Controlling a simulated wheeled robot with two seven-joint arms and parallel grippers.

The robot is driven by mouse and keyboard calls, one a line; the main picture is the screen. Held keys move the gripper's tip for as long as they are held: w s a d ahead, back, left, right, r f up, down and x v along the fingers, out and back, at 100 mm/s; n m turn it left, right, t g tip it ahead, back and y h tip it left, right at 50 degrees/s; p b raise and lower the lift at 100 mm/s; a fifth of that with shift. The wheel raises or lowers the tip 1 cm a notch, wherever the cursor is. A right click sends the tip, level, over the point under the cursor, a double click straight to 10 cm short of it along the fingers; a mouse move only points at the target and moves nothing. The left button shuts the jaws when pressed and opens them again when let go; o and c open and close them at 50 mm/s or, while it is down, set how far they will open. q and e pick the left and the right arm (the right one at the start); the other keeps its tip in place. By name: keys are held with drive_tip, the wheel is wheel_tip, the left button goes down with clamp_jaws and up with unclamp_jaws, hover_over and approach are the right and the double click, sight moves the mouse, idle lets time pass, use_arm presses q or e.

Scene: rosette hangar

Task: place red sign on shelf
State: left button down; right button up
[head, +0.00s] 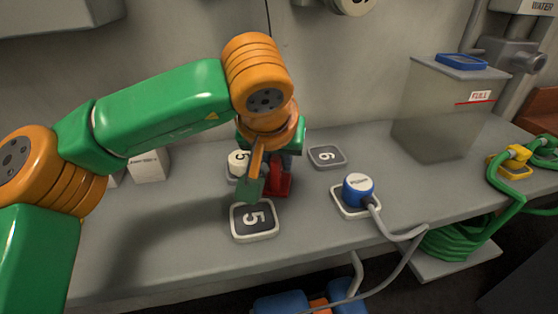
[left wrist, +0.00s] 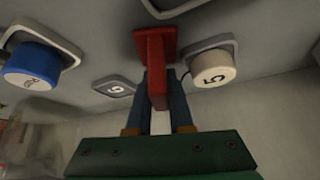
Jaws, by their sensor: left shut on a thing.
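The red sign (head: 281,184) is a small red piece with a flat end and a narrow stem. It also shows in the left wrist view (left wrist: 156,45), where the stem runs between two blue fingers. My left gripper (head: 274,166) is shut on this stem, low over the grey shelf (head: 195,240). The flat end is at or just above the shelf surface; I cannot tell whether it touches. The arm and gripper hide part of the sign in the head view. My right gripper is not in view.
A white cap marked 5 (head: 238,163) stands close left of the sign. A dark plate marked 5 (head: 254,220) lies in front, and a grey plate marked 6 (head: 327,156) behind right. A blue plug (head: 357,189) with a cable and a clear tank (head: 440,115) stand right.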

use_arm(q)
drive_tip(key=shift+r, duration=0.1)
drive_tip(key=shift+s+f, duration=0.1)
drive_tip(key=shift+f, duration=0.1)
drive_tip(key=c, duration=0.8)
unclamp_jaws()
drive_tip(key=shift+r, duration=0.15)
drive_tip(key=p+v, duration=0.2)
drive_tip(key=v, duration=1)
drive_tip(key=shift+r, duration=0.15)
